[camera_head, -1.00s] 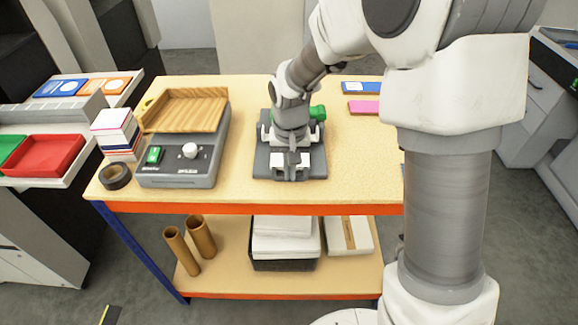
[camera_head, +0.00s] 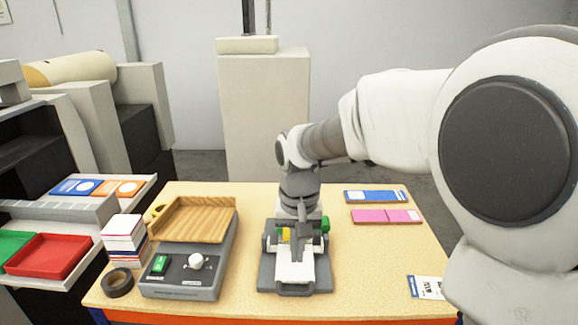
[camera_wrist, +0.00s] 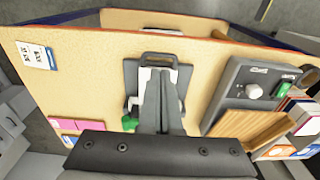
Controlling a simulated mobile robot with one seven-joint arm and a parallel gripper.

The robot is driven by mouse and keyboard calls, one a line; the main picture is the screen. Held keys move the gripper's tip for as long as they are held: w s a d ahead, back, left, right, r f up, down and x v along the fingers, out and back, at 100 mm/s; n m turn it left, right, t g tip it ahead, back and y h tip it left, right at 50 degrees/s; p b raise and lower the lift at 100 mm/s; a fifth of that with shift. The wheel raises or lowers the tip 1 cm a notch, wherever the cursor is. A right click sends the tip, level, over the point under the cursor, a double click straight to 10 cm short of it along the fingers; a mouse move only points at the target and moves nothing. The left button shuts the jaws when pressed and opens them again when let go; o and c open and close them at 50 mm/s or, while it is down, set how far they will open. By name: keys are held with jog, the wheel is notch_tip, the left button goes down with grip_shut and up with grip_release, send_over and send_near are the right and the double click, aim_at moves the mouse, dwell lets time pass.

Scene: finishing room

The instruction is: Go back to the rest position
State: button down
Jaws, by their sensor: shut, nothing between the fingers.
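My gripper (camera_head: 304,238) is shut and empty, pointing down above a grey device (camera_head: 266,272) with a white plate and a green knob (camera_head: 325,224) on the tabletop (camera_head: 375,265). In the wrist view my shut fingers (camera_wrist: 164,105) cover the middle of the same device, whose handle (camera_wrist: 161,58) shows beyond them. Whether the fingers touch it I cannot tell.
A grey machine (camera_head: 180,285) with a wooden tray (camera_head: 195,220) stands close to the left. Stacked cards (camera_head: 123,232) and a tape roll (camera_head: 117,282) lie further left. Blue (camera_head: 375,196) and pink (camera_head: 385,216) pieces and a white label card (camera_head: 424,287) lie at the right.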

jog(key=s+d+r+t, duration=0.2)
jog(key=s+d+r, duration=0.2)
jog(key=s, duration=0.5)
jog(key=s+d+r+t, duration=0.2)
jog(key=s+d+r, duration=0.1)
jog(key=s+d, duration=0.5)
jog(key=shift+s+r+t, duration=0.35)
jog(key=shift+s+t, duration=0.05)
jog(key=shift+s, duration=0.1)
